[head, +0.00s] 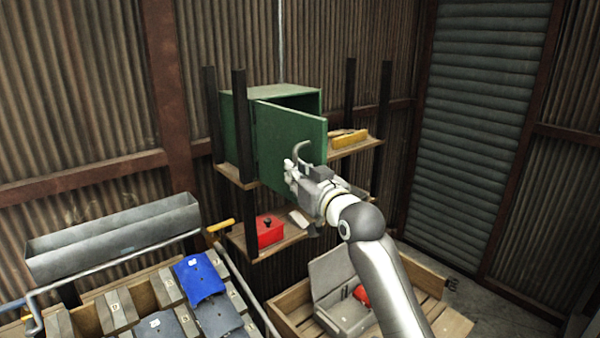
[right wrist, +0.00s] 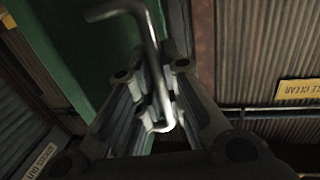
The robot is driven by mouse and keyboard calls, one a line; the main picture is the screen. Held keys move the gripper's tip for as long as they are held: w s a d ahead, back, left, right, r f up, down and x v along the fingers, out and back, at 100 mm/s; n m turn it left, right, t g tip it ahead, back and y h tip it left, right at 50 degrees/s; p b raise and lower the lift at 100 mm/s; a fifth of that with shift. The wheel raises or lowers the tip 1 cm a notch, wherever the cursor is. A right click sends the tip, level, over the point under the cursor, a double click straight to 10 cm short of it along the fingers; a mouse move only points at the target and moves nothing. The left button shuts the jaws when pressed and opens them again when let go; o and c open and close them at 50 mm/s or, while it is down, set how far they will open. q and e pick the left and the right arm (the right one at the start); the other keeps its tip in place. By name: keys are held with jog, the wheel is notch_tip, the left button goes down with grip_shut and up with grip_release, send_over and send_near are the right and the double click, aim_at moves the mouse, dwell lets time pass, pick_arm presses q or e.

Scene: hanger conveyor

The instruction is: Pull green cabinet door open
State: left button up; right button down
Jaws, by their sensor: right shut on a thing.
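The green cabinet (head: 237,130) stands on the upper wooden shelf in the head view. Its green door (head: 285,135) stands partly open, with a dark gap along the top at the cabinet front. My right gripper (head: 297,175) is in front of the door, at its lower part. It is shut on the bent metal door handle (head: 302,152). In the right wrist view the handle (right wrist: 148,40) runs down between the fingers, with the green door (right wrist: 85,45) behind it. The cabinet's inside is mostly hidden by the door. My left gripper is not in view.
A yellow object (head: 347,138) lies on the upper shelf, right of the door. A red box (head: 269,231) sits on the lower shelf. A grey toolbox (head: 335,285) in a wooden crate is below my right arm. Dark shelf posts (head: 242,120) stand around the cabinet.

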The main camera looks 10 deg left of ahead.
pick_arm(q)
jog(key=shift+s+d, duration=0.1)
pick_arm(e)
jog(key=shift+r, duration=0.35)
jog(key=c, duration=1.8)
grip_release()
jog(key=shift+w+a+f, duration=0.1)
jog(key=shift+a+f, duration=0.1)
jog(key=shift+d, duration=0.15)
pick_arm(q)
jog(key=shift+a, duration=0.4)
pick_arm(e)
jog(key=v, duration=1.1)
jog(key=shift+s+d, duration=0.15)
jog(key=shift+s, duration=0.25)
jog(key=shift+f, duration=0.15)
